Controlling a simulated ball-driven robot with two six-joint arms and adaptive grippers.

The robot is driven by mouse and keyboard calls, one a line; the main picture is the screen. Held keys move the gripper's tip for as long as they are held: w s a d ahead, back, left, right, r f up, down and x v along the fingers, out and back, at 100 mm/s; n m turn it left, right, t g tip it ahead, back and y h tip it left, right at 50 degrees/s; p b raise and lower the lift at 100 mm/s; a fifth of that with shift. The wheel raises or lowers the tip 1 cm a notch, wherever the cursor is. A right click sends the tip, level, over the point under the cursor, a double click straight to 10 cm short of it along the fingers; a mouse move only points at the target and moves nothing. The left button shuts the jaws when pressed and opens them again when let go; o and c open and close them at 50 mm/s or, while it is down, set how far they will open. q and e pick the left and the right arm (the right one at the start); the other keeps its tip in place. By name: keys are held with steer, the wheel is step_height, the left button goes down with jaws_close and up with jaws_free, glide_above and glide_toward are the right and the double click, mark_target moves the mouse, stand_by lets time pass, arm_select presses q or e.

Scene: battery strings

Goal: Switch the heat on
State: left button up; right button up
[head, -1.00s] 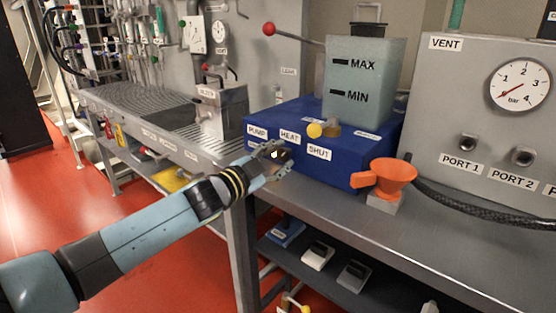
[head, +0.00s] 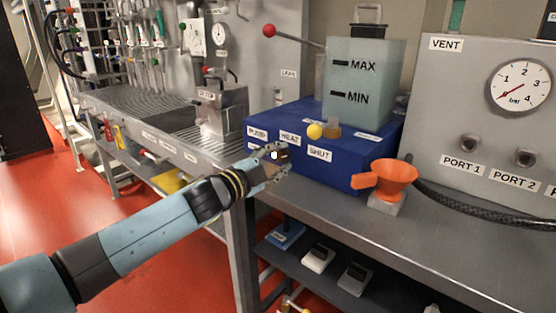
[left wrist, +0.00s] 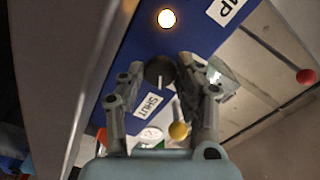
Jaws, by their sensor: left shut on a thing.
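The blue unit (head: 300,125) stands on the bench with PUMP, HEAT (head: 290,139) and SHUT (head: 320,154) labels along its front edge. My left gripper (head: 276,158) is at its front face, below the HEAT label. In the left wrist view, a black round knob (left wrist: 158,72) with a white pointer line sits between the fingertips of my left gripper (left wrist: 161,66), which are shut on it. The HEAT label is mostly hidden there by a finger. A round white lamp (left wrist: 167,18) glows near the PUMP label (left wrist: 228,10). My right gripper is not in view.
A yellow ball-ended lever (head: 315,131) stands on the unit before the MAX/MIN tank (head: 365,85). An orange funnel (head: 392,175) is to the right. A red-ball lever (head: 269,30) reaches out behind. The bench front at lower right is clear.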

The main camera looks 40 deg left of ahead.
arm_select(q)
steer(key=o, duration=1.1)
steer(key=shift+o, duration=0.2)
steer(key=s, duration=1.2)
steer(key=shift+a, duration=0.45)
steer(key=s+f+n+g+y, duration=0.15)
steer(key=s+f, duration=0.25)
steer(key=f, duration=0.6)
steer(key=s+f+n+g, duration=0.2)
steer(key=s+f+g, duration=0.15)
steer(key=f, duration=0.65)
steer(key=s+f+n+g+y, duration=0.15)
steer(key=s+f, duration=0.25)
steer(key=f, duration=0.6)
steer(key=s+d+f+n+g, duration=0.2)
steer(key=s+f, duration=0.4)
steer(key=s, duration=0.4)
steer(key=s+d+f+n+g, duration=0.2)
steer(key=s+f+g, duration=0.3)
steer(key=s, duration=0.6)
steer(key=s+d+f+n+g, duration=0.2)
steer(key=s+f+n+g, duration=0.1)
steer(key=s+f, duration=0.4)
steer(key=s, duration=0.3)
steer(key=shift+s+n+g+h, duration=0.2)
steer(key=shift+n+g+h, duration=0.1)
steer(key=shift+n+g, duration=0.1)
